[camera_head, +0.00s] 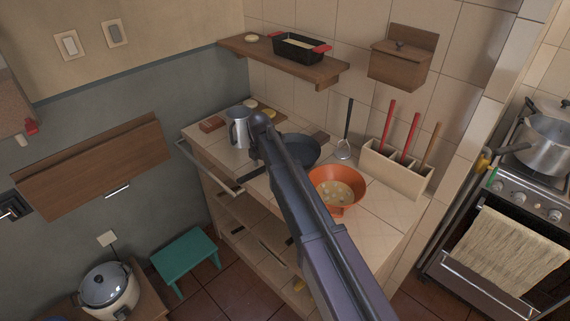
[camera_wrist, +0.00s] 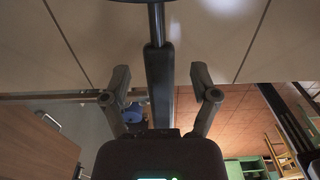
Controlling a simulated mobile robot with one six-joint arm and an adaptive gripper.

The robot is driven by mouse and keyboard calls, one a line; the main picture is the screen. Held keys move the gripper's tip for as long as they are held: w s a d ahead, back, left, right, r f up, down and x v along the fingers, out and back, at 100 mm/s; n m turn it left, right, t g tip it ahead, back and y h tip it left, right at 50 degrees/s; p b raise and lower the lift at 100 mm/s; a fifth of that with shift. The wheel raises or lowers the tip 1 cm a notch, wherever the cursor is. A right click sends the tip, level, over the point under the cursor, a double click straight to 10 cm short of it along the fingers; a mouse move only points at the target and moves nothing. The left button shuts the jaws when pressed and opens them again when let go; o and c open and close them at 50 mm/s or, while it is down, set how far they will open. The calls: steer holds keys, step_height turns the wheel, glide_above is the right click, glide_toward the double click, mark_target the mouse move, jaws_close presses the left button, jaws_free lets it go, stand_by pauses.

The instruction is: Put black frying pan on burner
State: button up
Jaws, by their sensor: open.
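The black frying pan (camera_head: 304,150) rests on the tiled counter, partly hidden behind my arm in the head view. In the wrist view its dark handle (camera_wrist: 159,85) runs between the two fingers of my gripper (camera_wrist: 160,78). The fingers are spread, with a gap on each side of the handle. The pan's dark rim (camera_wrist: 142,2) shows at the top edge. The gripper's fingers cannot be made out in the head view. The stove (camera_head: 520,190) stands at the right with a metal pot (camera_head: 548,140) on top. Its cooktop is partly cut off.
An orange bowl (camera_head: 338,190) sits right of the pan, partly behind my arm. A metal jug (camera_head: 238,130) stands to the left. A utensil holder (camera_head: 392,172) with upright handles is at the right. A wooden shelf (camera_head: 283,66) hangs above. A rail (camera_head: 205,168) runs along the counter's left edge.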

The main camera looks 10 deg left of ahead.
steer(key=shift+f+b, duration=0.5)
steer(key=shift+f, duration=0.3)
jaws_close()
